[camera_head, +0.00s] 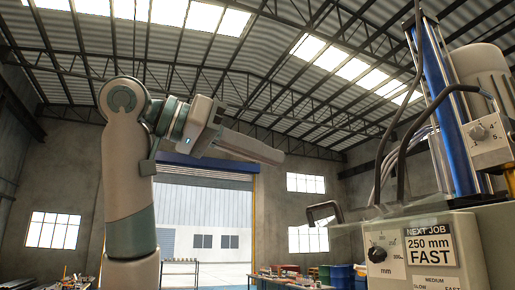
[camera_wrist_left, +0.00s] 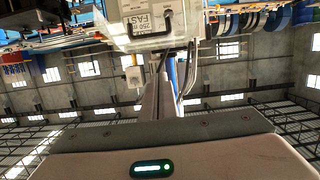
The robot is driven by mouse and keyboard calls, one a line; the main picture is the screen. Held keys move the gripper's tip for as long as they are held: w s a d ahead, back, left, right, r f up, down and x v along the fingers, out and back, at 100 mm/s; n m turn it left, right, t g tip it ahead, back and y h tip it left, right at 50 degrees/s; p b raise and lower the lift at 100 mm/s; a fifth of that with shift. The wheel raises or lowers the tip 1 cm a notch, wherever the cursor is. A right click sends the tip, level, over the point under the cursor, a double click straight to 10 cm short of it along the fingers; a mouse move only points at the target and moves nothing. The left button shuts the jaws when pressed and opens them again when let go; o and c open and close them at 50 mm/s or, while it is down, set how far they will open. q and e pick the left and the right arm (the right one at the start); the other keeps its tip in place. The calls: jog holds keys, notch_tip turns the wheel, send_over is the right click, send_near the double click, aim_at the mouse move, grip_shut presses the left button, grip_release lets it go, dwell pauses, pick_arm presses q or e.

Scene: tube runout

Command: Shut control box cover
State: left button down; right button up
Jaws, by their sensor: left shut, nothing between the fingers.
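The control box (camera_head: 430,255) is a pale box at the lower right, with a black knob and a sign reading NEXT JOB 250 mm FAST. Its cover (camera_head: 385,213) looks like a clear plate sticking out to the left at the box's top edge, with a dark bent handle (camera_head: 323,211) at its free end; it stands open, off the front face. My left gripper (camera_head: 279,158) is shut and empty, up and left of the handle and apart from it. In the left wrist view the box (camera_wrist_left: 152,22) appears upside down beyond my shut fingers (camera_wrist_left: 158,85). My right gripper is not visible.
A blue column (camera_head: 447,110) with cables and a second knob panel (camera_head: 487,138) rises behind the box. Tables with small items stand low in the background. The air between my gripper and the handle looks clear.

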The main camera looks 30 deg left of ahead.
pick_arm(q)
jog(key=w+d+f+p, duration=0.4)
jog(key=w+f, duration=0.1)
jog(key=shift+w+d+f, duration=0.25)
dwell(0.3)
jog(key=shift+f, duration=0.1)
